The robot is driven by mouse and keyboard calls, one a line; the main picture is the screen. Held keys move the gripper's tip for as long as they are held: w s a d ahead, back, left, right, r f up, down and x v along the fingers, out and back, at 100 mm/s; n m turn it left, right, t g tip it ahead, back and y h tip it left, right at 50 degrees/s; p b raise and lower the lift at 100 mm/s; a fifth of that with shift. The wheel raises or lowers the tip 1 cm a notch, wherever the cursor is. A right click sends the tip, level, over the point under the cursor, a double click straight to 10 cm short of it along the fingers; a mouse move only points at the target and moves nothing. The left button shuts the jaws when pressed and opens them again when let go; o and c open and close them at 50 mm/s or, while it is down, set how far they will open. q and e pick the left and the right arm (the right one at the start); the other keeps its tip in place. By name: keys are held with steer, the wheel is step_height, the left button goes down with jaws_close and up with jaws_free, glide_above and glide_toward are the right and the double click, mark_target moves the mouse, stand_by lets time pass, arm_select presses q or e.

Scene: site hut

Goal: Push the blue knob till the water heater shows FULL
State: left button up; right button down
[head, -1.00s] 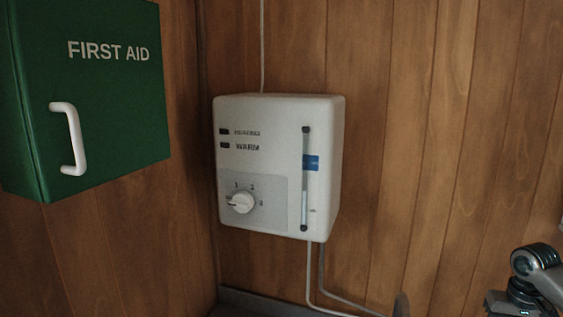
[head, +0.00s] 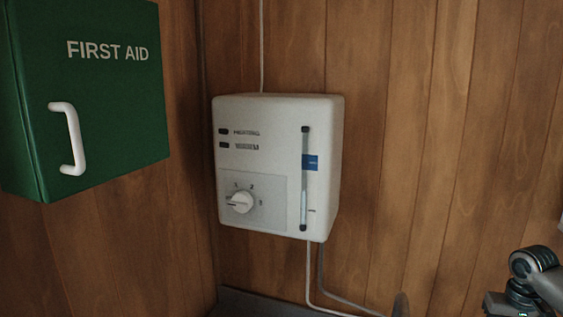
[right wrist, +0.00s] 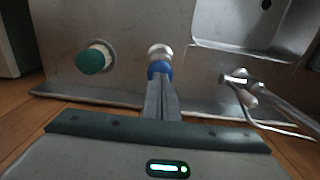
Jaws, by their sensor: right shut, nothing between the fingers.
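The white water heater (head: 272,220) hangs on the wood wall in the head view. Its upright gauge (head: 304,180) has a blue tag (head: 311,162) beside it; a pale column shows in the lower part, below the tag. Two dark indicators and a white dial (head: 240,202) are on its front. The blue knob (right wrist: 160,68) is on a metal panel in the right wrist view, on a pale, shiny collar. My right gripper (right wrist: 161,82) is shut and empty, its fingertips at the knob; I cannot tell if they press it. My left gripper is out of view.
A green knob (right wrist: 91,62) is left of the blue one. A metal basin (right wrist: 250,45) and a tap-like fitting (right wrist: 240,78) are to the right. A green first aid cabinet (head: 100,110) hangs left of the heater. Pipes run below the heater.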

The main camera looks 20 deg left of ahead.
steer(key=shift+s+f, duration=0.1)
steer(key=shift+f, duration=2)
steer(key=shift+r, duration=0.15)
step_height(320, 180, up, 4)
steer(key=p, duration=0.5)
steer(key=shift+r, duration=0.25)
steer(key=shift+f, duration=0.2)
